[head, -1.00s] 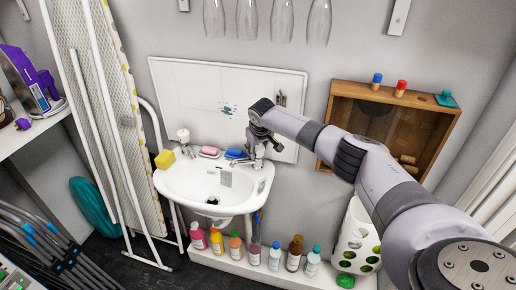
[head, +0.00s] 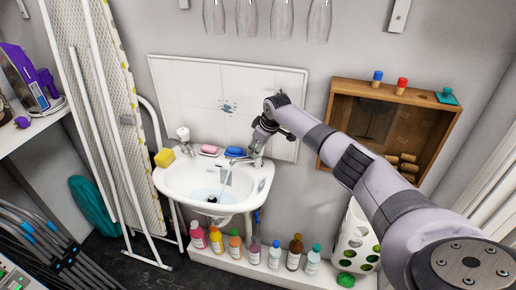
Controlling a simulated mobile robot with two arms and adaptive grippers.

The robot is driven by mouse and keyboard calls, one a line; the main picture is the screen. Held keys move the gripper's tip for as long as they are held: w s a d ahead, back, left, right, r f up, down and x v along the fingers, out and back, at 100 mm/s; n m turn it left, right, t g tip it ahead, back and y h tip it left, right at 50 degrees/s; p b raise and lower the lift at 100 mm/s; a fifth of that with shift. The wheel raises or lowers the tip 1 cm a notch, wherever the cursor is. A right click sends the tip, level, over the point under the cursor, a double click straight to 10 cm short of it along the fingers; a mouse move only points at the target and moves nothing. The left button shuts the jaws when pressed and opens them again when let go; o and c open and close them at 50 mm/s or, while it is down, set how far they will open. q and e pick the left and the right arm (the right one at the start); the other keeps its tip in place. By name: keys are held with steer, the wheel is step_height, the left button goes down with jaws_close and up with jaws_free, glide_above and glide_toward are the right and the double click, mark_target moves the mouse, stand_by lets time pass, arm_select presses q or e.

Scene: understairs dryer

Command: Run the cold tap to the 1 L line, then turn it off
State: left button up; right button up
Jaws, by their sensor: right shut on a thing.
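The white washbasin (head: 170,182) stands against the back wall with a tap at each side. My right gripper (head: 257,148) is at the right-hand tap (head: 254,161) from above and shut on it; its fingers partly hide the tap's top. A thin stream (head: 228,181) falls from this tap into the bowl. Shallow bluish water (head: 206,193) lies in the bowl around a dark round thing at the bottom. Small dark markings show on the bowl's back wall, too small to read. The left-hand tap (head: 183,134) stands free. My left gripper is not in view.
A yellow sponge (head: 164,157), pink soap (head: 209,150) and a blue item (head: 235,152) lie on the basin's rim. Several bottles stand on the ledge (head: 225,262) below. A wooden cabinet (head: 455,130) hangs at right; glasses (head: 247,18) hang above.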

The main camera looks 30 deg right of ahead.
steer(key=shift+f+n+y+b, duration=0.15)
steer(key=shift+n+y+b, duration=0.25)
steer(key=shift+n+b, duration=0.6)
steer(key=shift+n+y+b, duration=0.4)
steer(key=shift+n+b, duration=0.2)
steer(key=shift+n, duration=0.4)
steer(key=shift+d+r, duration=0.1)
steer(key=shift+r, duration=0.1)
steer(key=o, duration=0.9)
steer(key=v, duration=0.7)
steer(key=shift+r, duration=0.25)
